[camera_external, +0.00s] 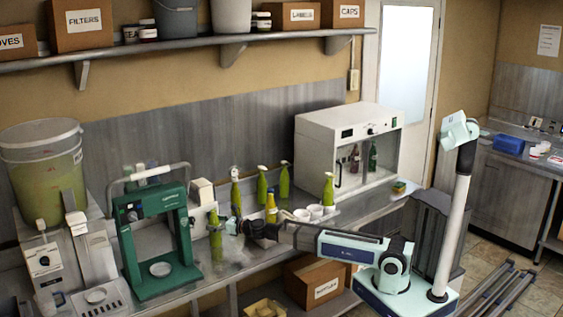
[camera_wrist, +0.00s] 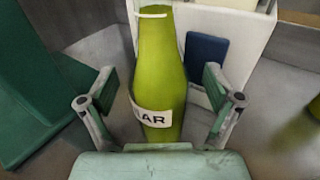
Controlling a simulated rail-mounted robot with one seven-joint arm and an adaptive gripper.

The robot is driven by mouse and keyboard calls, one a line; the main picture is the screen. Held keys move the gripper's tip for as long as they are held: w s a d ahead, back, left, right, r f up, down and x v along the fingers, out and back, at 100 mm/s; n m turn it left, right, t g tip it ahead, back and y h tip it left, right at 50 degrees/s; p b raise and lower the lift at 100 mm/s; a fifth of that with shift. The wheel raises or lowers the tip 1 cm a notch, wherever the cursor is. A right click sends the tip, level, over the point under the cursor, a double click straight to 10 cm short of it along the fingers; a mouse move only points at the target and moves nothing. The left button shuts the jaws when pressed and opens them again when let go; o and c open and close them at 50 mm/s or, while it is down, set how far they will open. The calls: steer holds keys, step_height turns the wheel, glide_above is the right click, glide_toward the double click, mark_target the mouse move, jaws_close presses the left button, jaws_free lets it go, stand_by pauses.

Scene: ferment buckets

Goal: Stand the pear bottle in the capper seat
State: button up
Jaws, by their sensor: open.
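The green pear bottle (camera_wrist: 160,60) stands upright in the wrist view, its white label showing "AR". My gripper (camera_wrist: 160,78) is open, with one finger on each side of the bottle and a gap visible at both sides. In the external view the bottle (camera_external: 215,242) stands on the bench just left of my gripper (camera_external: 234,227). The green capper (camera_external: 150,222) stands left of the bottle. Its seat, a round pale plate (camera_external: 160,268), is low at its front and empty. The capper's green body (camera_wrist: 25,110) also shows at the left of the wrist view.
Several green bottles (camera_external: 235,192) and a yellow one (camera_external: 271,208) stand farther back and right. White cups (camera_external: 302,214) sit near them. A white box (camera_wrist: 222,45) with a dark blue panel is close behind the bottle. A white cabinet (camera_external: 315,150) stands at the right.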

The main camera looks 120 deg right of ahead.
jaws_close()
steer(key=shift+r, duration=0.1)
stand_by(0.3)
